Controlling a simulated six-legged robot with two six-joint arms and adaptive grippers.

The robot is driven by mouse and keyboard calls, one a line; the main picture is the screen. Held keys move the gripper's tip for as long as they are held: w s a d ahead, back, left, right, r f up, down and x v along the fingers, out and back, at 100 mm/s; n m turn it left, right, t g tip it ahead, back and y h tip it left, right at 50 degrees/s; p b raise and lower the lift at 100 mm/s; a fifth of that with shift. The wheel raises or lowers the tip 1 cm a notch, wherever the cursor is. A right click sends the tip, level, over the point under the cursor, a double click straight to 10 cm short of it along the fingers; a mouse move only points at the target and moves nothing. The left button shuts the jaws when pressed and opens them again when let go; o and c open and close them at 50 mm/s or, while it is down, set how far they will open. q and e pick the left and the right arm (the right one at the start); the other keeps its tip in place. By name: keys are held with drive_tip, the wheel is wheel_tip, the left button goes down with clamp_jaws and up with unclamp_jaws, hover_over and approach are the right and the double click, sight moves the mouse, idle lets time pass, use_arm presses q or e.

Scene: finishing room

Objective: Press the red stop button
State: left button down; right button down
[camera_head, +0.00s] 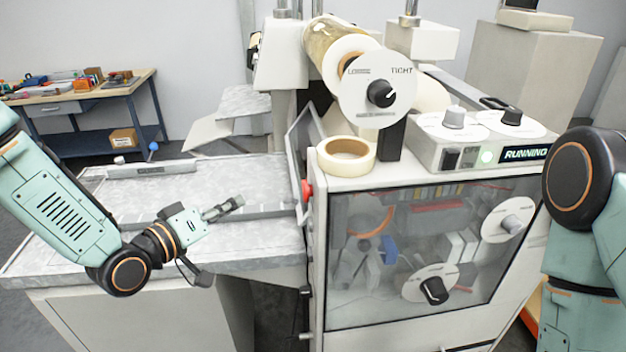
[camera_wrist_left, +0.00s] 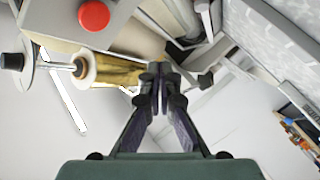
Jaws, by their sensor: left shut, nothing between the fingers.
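The red stop button (camera_head: 307,190) sticks out from the left side of the white machine, near the top of its front panel. It also shows in the left wrist view (camera_wrist_left: 94,15) as a round red cap near the top edge. My left gripper (camera_head: 238,202) is over the grey metal table, to the left of the button and apart from it. In the left wrist view the fingertips (camera_wrist_left: 159,70) are together with nothing between them. My right gripper is not in view; only part of my right arm shows at the right edge.
The white machine (camera_head: 330,290) has a clear front window, dials and a lit RUNNING display (camera_head: 525,153). A tape roll (camera_head: 346,156) lies on top, below a film roll (camera_head: 335,45). The metal table (camera_head: 80,240) is mostly bare. A workbench (camera_head: 85,92) with tools stands far left.

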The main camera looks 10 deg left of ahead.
sight(308, 191)
use_arm(q)
drive_tip(key=w+d+r+b, duration=0.1)
drive_tip(key=d+b, duration=0.3)
drive_tip(key=d, duration=0.5)
drive_tip(key=shift+w+r+n+t+h, duration=0.2)
drive_tip(key=shift+w+n+t+h, duration=0.15)
drive_tip(key=shift+w, duration=0.4)
idle(1.0)
